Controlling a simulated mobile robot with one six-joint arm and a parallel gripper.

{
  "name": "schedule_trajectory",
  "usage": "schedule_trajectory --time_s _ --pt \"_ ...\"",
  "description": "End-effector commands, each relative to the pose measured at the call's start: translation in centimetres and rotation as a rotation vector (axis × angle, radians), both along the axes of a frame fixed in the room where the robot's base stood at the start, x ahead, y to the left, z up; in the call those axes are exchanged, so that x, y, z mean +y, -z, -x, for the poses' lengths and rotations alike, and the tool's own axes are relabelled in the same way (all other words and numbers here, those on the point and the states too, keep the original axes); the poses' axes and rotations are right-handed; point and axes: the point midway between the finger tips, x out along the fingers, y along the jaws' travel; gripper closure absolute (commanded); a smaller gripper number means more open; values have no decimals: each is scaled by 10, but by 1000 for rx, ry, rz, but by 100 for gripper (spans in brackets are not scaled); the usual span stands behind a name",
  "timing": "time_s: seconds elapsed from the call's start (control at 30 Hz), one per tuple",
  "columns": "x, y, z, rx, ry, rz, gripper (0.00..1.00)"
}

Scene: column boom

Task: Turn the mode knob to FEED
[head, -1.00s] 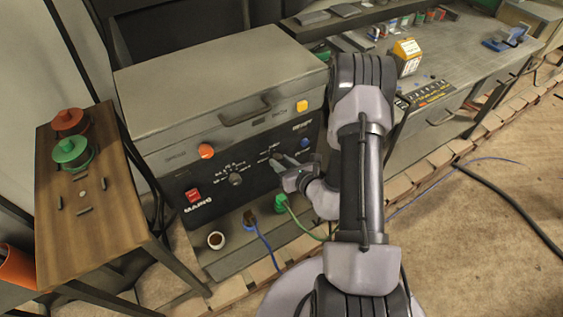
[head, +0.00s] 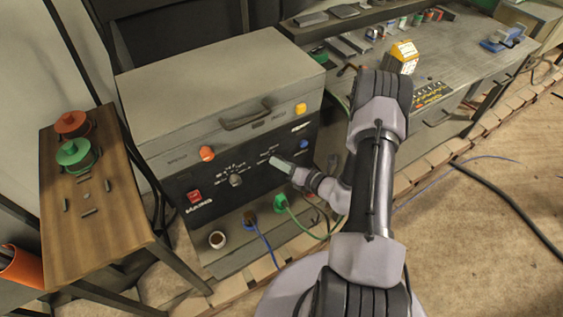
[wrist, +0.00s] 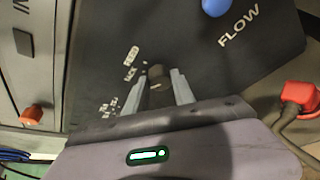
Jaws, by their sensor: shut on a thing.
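A dark knob (wrist: 156,73) on the black front panel (head: 205,178) stands between the two grey fingers of my gripper (wrist: 162,83) in the wrist view. My gripper is shut on it. In the head view my gripper (head: 276,162) reaches the right part of the panel and hides this knob. White lettering (wrist: 131,62) lies left of the knob in the wrist view, turned and partly too small to read; one word looks like FEED. The pointer's exact direction cannot be told.
Another dark knob (head: 236,180) sits left on the panel, with an orange button (head: 207,153) and a red switch (head: 194,196). A blue knob (wrist: 215,6) marked FLOW is close by. Green and blue cables with plugs (head: 281,202) hang below.

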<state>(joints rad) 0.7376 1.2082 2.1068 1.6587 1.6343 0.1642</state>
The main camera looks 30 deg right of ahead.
Motion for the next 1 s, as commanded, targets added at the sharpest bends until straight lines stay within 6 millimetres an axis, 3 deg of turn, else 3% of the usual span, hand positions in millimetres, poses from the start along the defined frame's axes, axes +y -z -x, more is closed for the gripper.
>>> schedule_trajectory --time_s 0.6,1.0 --pt "-3 5 -1 18 1 -578 100" --pt "-3 6 -1 28 2 -861 100"
